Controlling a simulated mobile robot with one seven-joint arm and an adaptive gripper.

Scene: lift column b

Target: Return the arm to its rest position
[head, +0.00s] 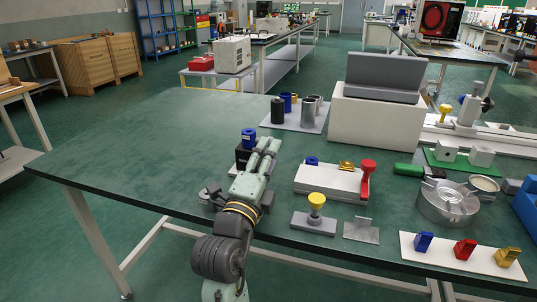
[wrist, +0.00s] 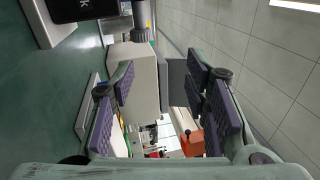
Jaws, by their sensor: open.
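My arm reaches up from the bottom of the head view over the front of the green-topped bench (head: 130,135). My gripper (head: 268,147) is pale green and sits above the bench top, pointing away toward its far side. In the wrist view my gripper (wrist: 160,88) has its purple-padded fingers wide apart. Nothing is held between them. A black box (head: 242,156) with a blue piece (head: 249,138) on it stands just left of the gripper, partly hidden by it. I cannot tell how much gap lies between them.
A white block (head: 374,120) with a grey top stands beyond, to the right. A mat (head: 291,122) with several cylinders lies ahead. A white fixture (head: 325,181) and a yellow-knobbed block (head: 315,220) are close on the right. The bench's left part is clear.

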